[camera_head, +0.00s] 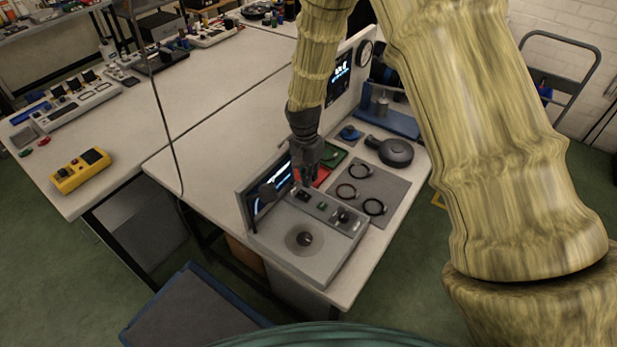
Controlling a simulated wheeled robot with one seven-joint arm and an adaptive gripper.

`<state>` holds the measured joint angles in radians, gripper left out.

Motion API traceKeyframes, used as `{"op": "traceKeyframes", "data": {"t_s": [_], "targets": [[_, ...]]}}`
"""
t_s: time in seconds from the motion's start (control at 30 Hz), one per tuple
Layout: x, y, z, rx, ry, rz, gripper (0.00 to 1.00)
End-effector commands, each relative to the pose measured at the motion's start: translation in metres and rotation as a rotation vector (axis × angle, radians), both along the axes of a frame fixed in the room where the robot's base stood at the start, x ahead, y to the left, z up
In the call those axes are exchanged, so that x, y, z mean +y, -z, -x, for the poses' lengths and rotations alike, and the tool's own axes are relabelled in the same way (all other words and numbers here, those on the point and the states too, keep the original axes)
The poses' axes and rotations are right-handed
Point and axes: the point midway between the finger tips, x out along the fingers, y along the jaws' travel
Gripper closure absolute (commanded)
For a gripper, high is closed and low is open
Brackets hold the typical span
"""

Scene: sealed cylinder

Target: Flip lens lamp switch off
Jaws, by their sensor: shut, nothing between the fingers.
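A row of small dark controls (322,206) runs along the console's back edge. I cannot tell which of them is the lens lamp switch or which way it is set. My gripper (309,182) is shut and empty, pointing down just over the left end of this row. I cannot tell whether its fingertips touch a control.
A screen panel (268,192) stands upright at the console's left. Behind are a grey mat (390,185) with several black rings, a green-and-red tray (333,156) and a round black item (396,152). A yellow box (80,170) sits on the left table.

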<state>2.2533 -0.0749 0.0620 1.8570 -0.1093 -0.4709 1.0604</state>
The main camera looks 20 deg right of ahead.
Motion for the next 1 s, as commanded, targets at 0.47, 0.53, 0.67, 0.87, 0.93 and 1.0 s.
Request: {"op": "traceKeyframes", "data": {"t_s": [0.47,0.53,0.67,0.87,0.93,1.0], "targets": [[-0.006,-0.050,0.005,-0.003,0.001,0.000,1.00],[-0.007,-0.058,0.007,-0.001,0.001,0.000,1.00],[-0.009,-0.074,0.008,-0.001,0.001,0.000,1.00],[-0.011,-0.095,0.011,-0.003,0.001,0.000,1.00],[-0.011,-0.100,0.012,-0.001,0.001,0.000,1.00],[-0.012,-0.104,0.012,-0.001,0.001,0.001,1.00]]}}
